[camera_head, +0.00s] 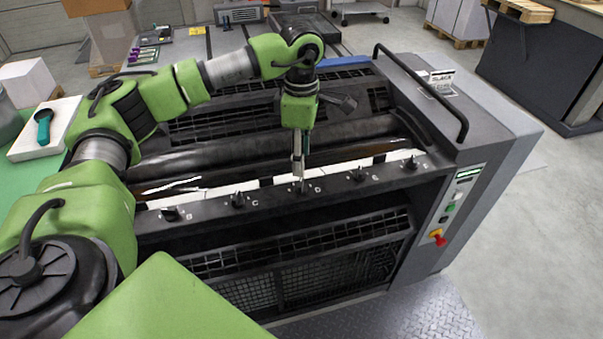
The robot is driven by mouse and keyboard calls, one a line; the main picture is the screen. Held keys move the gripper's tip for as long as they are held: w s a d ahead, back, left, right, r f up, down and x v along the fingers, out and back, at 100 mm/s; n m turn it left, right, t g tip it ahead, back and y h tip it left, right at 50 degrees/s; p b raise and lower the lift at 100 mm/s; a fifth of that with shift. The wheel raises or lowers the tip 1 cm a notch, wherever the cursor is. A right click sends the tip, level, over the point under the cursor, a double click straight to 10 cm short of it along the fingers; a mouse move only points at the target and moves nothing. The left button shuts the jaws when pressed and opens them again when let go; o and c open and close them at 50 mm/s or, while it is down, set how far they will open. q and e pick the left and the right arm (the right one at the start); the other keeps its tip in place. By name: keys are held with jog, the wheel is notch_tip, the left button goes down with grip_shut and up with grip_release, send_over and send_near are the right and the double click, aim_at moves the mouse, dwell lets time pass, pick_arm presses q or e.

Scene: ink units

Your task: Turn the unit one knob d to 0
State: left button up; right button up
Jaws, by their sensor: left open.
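The ink unit (222,221) is a dark machine with a row of several small black knobs along its front rail. Knob d (302,189) sits near the middle of the row, with a small letter that looks like D to its right. My left gripper (298,170) points down right above knob d, its fingertips close to the knob and partly covering it. Its jaws are open, though they look narrow from here. I cannot tell whether they touch the knob, nor read the knob's setting. My right gripper is not in view.
Neighbouring knobs stand on the left (238,200) and right (359,175) of knob d. A black handle rail (425,85) rises at the machine's right. A control panel with a red switch (438,238) is on the right front. A green table with a white tray (25,150) is at left.

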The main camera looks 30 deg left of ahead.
aim_at(301, 182)
pick_arm(q)
notch_tip(301, 182, down, 6)
jog(key=shift+r+p, duration=0.1)
jog(key=shift+p, duration=0.7)
jog(key=shift+f, duration=0.8)
jog(key=c, duration=1.1)
